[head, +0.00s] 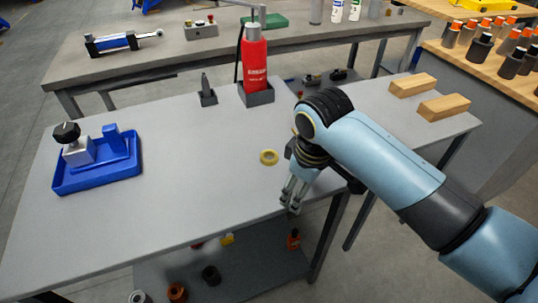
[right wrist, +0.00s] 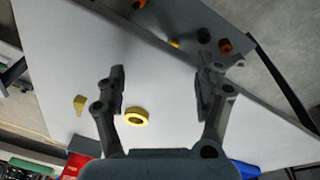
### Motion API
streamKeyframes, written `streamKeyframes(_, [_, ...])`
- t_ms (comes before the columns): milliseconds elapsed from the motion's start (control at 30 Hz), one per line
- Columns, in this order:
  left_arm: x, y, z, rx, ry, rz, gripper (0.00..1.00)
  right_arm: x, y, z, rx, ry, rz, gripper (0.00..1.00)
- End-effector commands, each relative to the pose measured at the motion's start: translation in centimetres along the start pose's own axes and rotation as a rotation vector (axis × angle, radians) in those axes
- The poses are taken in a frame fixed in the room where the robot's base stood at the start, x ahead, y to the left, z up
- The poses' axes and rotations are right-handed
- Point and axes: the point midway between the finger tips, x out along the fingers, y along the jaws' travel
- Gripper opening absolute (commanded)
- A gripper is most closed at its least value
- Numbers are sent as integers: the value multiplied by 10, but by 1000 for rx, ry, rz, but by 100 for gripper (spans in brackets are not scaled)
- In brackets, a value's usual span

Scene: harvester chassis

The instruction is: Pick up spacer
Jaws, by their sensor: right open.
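The spacer appears to be the small yellow ring (head: 268,162) lying flat on the grey table (head: 190,190). In the right wrist view the ring (right wrist: 129,118) lies below and left of the middle, near the left finger in the picture. My right gripper (head: 291,204) is open and empty, near the table's front edge and to the right of and nearer than the ring in the head view. Its spread fingers also show in the right wrist view (right wrist: 162,75), apart from the ring. My left gripper is not in view.
A blue fixture (head: 98,178) stands at the left. A red bottle (head: 255,65) in a grey holder and a small dark stand (head: 208,97) are behind the ring. Two wooden blocks (head: 444,107) lie at the right. The table around the ring is clear.

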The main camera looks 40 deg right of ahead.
Motion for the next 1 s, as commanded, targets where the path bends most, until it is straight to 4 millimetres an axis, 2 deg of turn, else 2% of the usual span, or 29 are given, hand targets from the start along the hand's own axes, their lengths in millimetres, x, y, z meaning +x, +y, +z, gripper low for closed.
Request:
streamKeyframes(33, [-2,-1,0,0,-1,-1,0,-6,7,-15,-23,-4,-4,70])
streamKeyframes(167, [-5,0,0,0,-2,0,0,-22,23,-52,-105,-32,-27,70])
streamKeyframes(300, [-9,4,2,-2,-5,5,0,-52,43,-96,-211,-65,-65,70])
streamKeyframes(367, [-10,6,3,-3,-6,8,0,-66,51,-113,-253,-77,-82,70])
streamKeyframes(433, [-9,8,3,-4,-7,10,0,-69,57,-125,-288,-94,-103,70])
streamKeyframes(567, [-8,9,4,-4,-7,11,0,-66,61,-136,-318,-106,-124,70])
streamKeyframes(800, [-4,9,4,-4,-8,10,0,-28,57,-132,-323,-107,-126,70])
streamKeyframes(1000, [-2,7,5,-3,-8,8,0,-12,56,-130,-322,-106,-125,70])
